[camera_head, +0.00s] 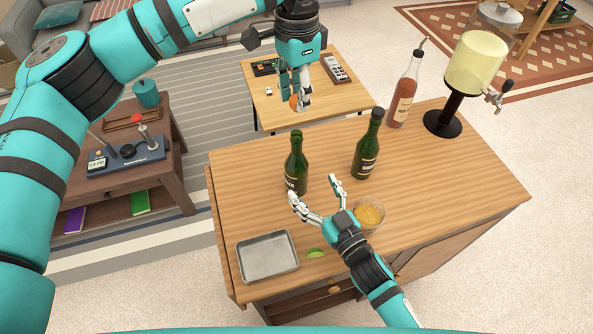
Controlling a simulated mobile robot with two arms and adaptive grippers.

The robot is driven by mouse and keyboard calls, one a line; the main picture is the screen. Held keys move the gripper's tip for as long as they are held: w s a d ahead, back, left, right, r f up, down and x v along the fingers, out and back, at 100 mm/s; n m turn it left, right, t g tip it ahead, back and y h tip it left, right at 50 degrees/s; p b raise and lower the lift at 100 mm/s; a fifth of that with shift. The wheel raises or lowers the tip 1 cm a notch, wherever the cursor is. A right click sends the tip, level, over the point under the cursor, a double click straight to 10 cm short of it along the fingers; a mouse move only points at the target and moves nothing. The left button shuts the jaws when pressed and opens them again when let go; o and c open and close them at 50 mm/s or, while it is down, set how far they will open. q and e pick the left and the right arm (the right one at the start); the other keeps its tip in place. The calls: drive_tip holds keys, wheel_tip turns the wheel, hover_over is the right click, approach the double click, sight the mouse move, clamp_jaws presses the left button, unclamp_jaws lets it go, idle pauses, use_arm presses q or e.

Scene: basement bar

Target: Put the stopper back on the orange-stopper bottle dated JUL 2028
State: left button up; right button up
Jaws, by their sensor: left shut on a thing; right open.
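My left gripper (300,104) is shut on a small orange stopper (294,102). It holds the stopper in the air; in the picture this is just above the mouth of the left green bottle (295,172). My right gripper (312,187) is open, with its fingers spread just in front of that bottle's lower part; I cannot tell if they touch it. A second green bottle (366,152) stands upright to the right. Both green bottles have dark labels, and no date can be read on them.
On the wooden bar counter (450,195) are a pink bottle with a pourer (402,98), a drink dispenser (475,64), a glass bowl of yellow-orange contents (369,215), a lime wedge (316,253) and a metal tray (267,274). The counter's right side is clear.

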drive_tip(key=x, duration=0.8)
drive_tip(key=shift+w+a+f, duration=0.1)
drive_tip(key=shift+c, duration=0.4)
clamp_jaws()
use_arm(q)
hover_over(297, 134)
drive_tip(key=shift+f, duration=2.45)
drive_tip(key=shift+f, duration=0.1)
drive_tip(key=shift+f, duration=0.8)
drive_tip(key=shift+f, duration=0.65)
